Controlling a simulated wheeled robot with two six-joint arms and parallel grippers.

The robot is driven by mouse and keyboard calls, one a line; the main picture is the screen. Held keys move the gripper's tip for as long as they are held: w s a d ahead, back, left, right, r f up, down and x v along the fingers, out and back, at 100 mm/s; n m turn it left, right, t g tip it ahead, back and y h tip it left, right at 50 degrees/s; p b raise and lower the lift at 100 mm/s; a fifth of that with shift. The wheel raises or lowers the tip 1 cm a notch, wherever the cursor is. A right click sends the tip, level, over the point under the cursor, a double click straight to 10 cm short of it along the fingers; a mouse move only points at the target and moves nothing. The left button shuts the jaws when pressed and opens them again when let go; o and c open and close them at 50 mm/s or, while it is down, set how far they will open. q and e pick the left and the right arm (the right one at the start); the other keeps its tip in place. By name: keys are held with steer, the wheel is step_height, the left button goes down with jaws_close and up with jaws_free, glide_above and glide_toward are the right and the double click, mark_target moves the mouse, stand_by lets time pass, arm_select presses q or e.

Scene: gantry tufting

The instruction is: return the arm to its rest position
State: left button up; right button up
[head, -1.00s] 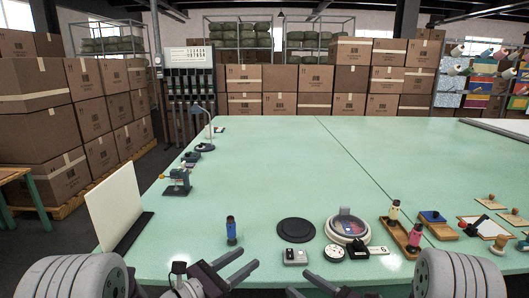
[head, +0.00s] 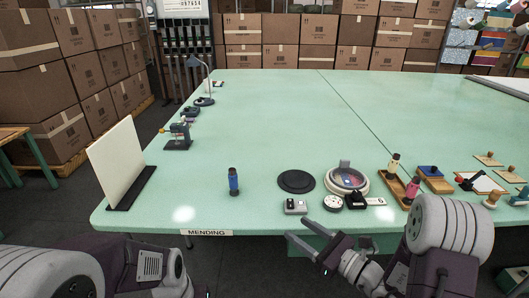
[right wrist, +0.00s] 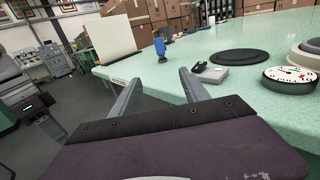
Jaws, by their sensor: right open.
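My right gripper (head: 306,246) is open and empty in the head view, low in front of the table's near edge. Its two fingers also show apart in the right wrist view (right wrist: 157,95), with nothing between them. The right arm comes in from the lower right. My left arm comes in at the lower left of the head view, but its gripper fingers are not in the picture. The green table (head: 270,130) stands in front of me, with a "MENDING" label (head: 206,233) on its near edge.
Near the edge stand a blue bottle (head: 233,182), a grey device (head: 296,206), a black disc (head: 296,181), a round dial (head: 333,203) and a round dish (head: 346,180). A white panel (head: 120,160) stands at the left. The table's middle is clear.

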steer(key=s+a+f+n+g+y, duration=0.1)
steer(key=s+a+f+n+g, duration=0.1)
steer(key=s+a+n+g, duration=0.3)
steer(key=s+a+f+n+g, duration=0.25)
steer(key=s+n+g, duration=0.2)
steer(key=s, duration=0.25)
steer(key=s+d+f+n+g+h, duration=0.2)
steer(key=s+f+n+g+h, duration=0.35)
steer(key=s, duration=0.35)
steer(key=d+f+n+h, duration=0.2)
steer(key=d+n+h, duration=0.35)
steer(key=d, duration=0.25)
steer(key=w+d+r+n+t+h+p, duration=0.25)
steer(key=w+d+n+t, duration=0.2)
steer(key=n, duration=0.25)
arm_select(q)
step_height(320, 180, up, 20)
steer(key=m+p, duration=0.1)
steer(key=p, duration=1.6)
steer(key=shift+w+a, duration=0.3)
steer(key=shift+a, duration=0.05)
arm_select(e)
step_height(320, 180, up, 18)
steer(key=g, duration=0.1)
steer(key=shift+d+f+m, duration=0.15)
steer(key=shift+d+m, duration=0.15)
steer(key=shift+m, duration=0.05)
steer(key=shift+w, duration=0.15)
